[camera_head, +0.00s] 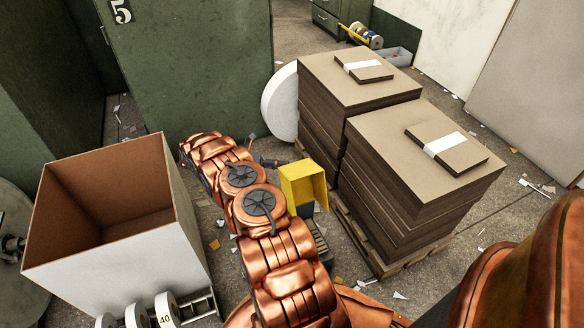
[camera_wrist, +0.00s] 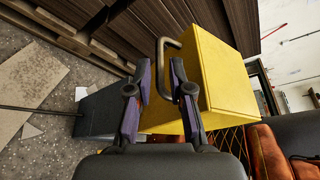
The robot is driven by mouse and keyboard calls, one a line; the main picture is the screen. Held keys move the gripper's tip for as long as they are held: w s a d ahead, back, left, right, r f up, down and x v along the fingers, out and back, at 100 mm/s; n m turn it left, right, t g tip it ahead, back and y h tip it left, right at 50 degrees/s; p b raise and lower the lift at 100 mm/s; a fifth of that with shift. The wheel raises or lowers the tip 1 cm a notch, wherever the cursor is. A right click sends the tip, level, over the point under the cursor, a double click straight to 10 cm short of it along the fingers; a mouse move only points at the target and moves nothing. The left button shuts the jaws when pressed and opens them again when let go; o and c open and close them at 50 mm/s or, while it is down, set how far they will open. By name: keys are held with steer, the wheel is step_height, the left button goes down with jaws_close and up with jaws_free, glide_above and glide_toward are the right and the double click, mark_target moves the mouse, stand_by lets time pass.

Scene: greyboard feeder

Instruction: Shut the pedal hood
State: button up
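The yellow pedal hood (camera_head: 303,185) stands raised beside the board stacks, its open side facing me in the head view. The dark pedal base (camera_head: 304,237) is below it, partly hidden by my arm. In the wrist view the hood (camera_wrist: 215,75) fills the middle right, with a brown bar handle (camera_wrist: 161,58) on its near face. The dark base (camera_wrist: 108,112) shows to its left. My gripper (camera_wrist: 163,75) has its fingers apart, with the handle in the gap between them. In the head view my gripper (camera_head: 270,162) is small, at the hood's left side.
Two greyboard stacks (camera_head: 420,190) on pallets (camera_head: 362,232) stand close right of the hood. A white-sided open bin (camera_head: 115,240) is at left, a green cabinet (camera_head: 185,65) behind. A white disc (camera_head: 281,102) leans near the stacks. Paper scraps litter the floor.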

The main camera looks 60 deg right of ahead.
mark_target(292, 166)
steer(key=x, duration=0.4)
steer(key=shift+b, duration=0.35)
jaws_close()
